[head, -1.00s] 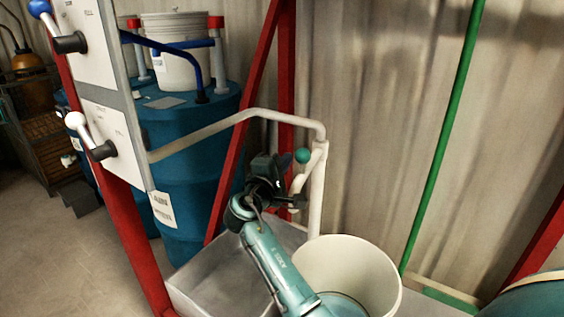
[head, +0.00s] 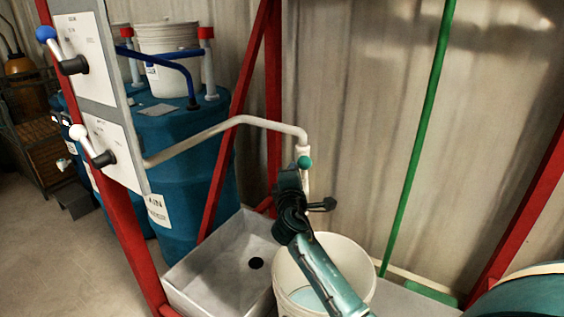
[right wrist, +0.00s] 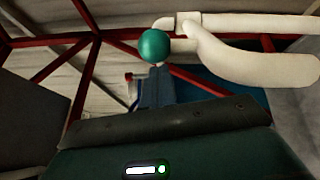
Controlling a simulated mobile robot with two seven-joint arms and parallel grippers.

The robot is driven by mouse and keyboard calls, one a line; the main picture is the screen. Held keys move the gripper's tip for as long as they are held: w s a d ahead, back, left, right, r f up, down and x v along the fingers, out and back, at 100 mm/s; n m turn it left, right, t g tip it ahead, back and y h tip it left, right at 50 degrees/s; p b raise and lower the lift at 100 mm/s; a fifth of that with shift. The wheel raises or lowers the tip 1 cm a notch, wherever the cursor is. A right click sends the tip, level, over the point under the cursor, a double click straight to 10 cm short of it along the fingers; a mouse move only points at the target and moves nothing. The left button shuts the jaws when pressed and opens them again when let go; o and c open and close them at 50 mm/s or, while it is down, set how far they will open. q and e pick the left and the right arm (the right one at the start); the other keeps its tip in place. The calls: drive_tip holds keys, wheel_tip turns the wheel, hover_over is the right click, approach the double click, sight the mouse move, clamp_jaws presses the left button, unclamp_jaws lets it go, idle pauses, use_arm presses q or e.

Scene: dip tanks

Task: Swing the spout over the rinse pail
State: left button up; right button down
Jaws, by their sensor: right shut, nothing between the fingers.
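A white pipe (head: 230,124) runs from the lower panel to an upright end beside the pail. The spout's green ball knob (head: 305,163) sits in front of this upright; most of the spout below it is hidden by my gripper. The white rinse pail (head: 282,277) stands below, with pale liquid inside. My right gripper (head: 291,182) is shut and empty, just left of and below the knob. My left gripper is out of view.
A grey basin (head: 205,262) with a dark drain hole lies left of the pail. Panels with a blue-knobbed lever (head: 46,34) and a white-knobbed lever (head: 78,132) stand at left. Red frame posts (head: 232,120) and a green pole (head: 418,140) rise behind.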

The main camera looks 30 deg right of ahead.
sight(307, 168)
drive_tip(key=s+d, duration=0.1)
drive_tip(key=d+p, duration=0.1)
drive_tip(key=d, duration=0.1)
drive_tip(key=shift+s+d+y, duration=0.1)
drive_tip(key=shift+s+y, duration=0.2)
drive_tip(key=shift+s, duration=0.1)
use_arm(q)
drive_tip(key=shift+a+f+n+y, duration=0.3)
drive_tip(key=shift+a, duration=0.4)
use_arm(e)
drive_tip(key=shift+s+d, duration=0.4)
drive_tip(key=shift+d, duration=0.45)
